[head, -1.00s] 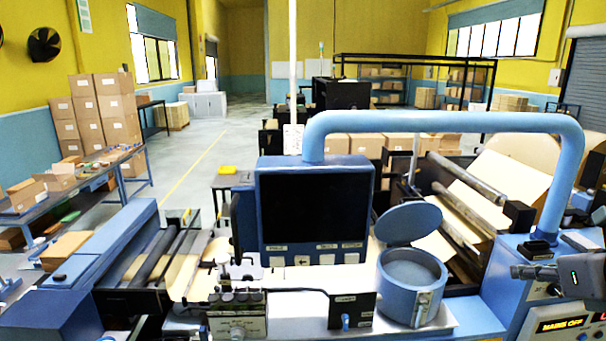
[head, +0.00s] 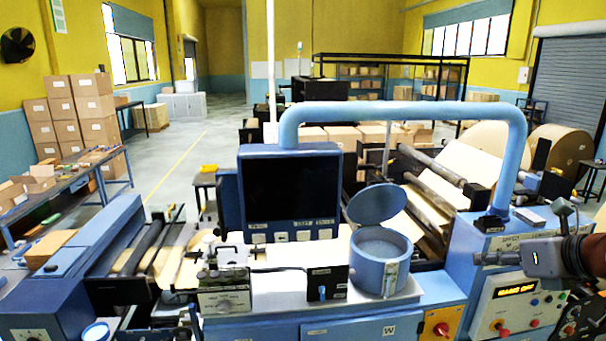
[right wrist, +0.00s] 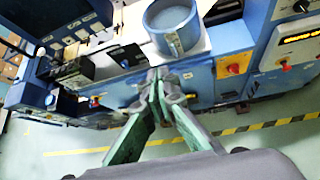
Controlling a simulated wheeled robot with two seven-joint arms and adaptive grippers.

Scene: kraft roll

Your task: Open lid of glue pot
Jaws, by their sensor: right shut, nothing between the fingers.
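The glue pot (head: 381,262) is a blue cylinder standing on the machine's front ledge, right of the dark screen. Its round lid (head: 377,203) is raised and tilted back above the pot's rim, so the opening shows. In the right wrist view the pot (right wrist: 172,28) is at the top, beyond the fingertips, and its inside shows grey. My right gripper (head: 480,259) is right of the pot and apart from it, in front of the control cabinet. In the right wrist view its fingers (right wrist: 158,75) are together with nothing between them. My left gripper is not in view.
A dark screen (head: 292,190) stands left of the pot. A thick blue pipe (head: 405,112) arches over the machine. The control cabinet (head: 513,304) with knobs and a lit display is at the right. Floor with a yellow-black stripe (right wrist: 240,130) shows below the machine.

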